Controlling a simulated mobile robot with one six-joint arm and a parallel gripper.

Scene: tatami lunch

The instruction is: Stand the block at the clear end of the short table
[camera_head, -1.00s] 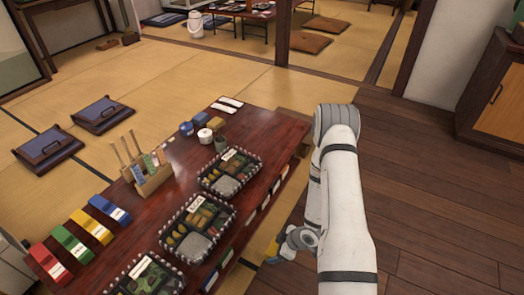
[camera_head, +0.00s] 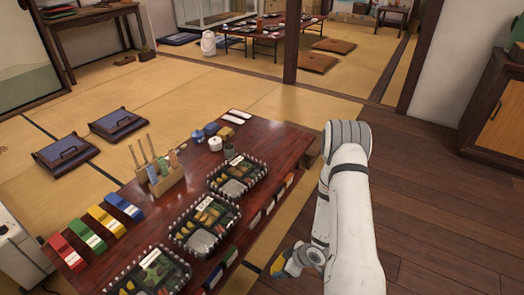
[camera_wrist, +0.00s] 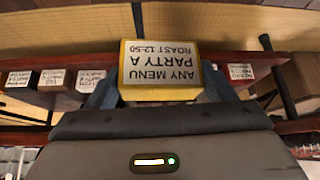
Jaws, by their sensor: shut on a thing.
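My gripper (camera_head: 286,264) is low at the right side of the near dark red table, beyond its edge. It is shut on a yellow block (camera_wrist: 160,70), which fills the middle of the wrist view between the fingers. The block has a white label reading "ANY MENU PARTY A ROAST 12:50", upside down in that view. In the head view only a small yellow part of the block (camera_head: 277,266) shows beside the gripper. The near table (camera_head: 262,133) has bare wood at its far right corner. I cannot tell which table is the short one.
Bento boxes (camera_head: 205,222), a wooden holder (camera_head: 168,187), small pots (camera_head: 215,143) and coloured boxes (camera_head: 85,234) crowd the near table. Labelled blocks (camera_wrist: 57,78) line a shelf along its side. A set low table (camera_head: 262,28) stands at the back. Wooden floor lies open at right.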

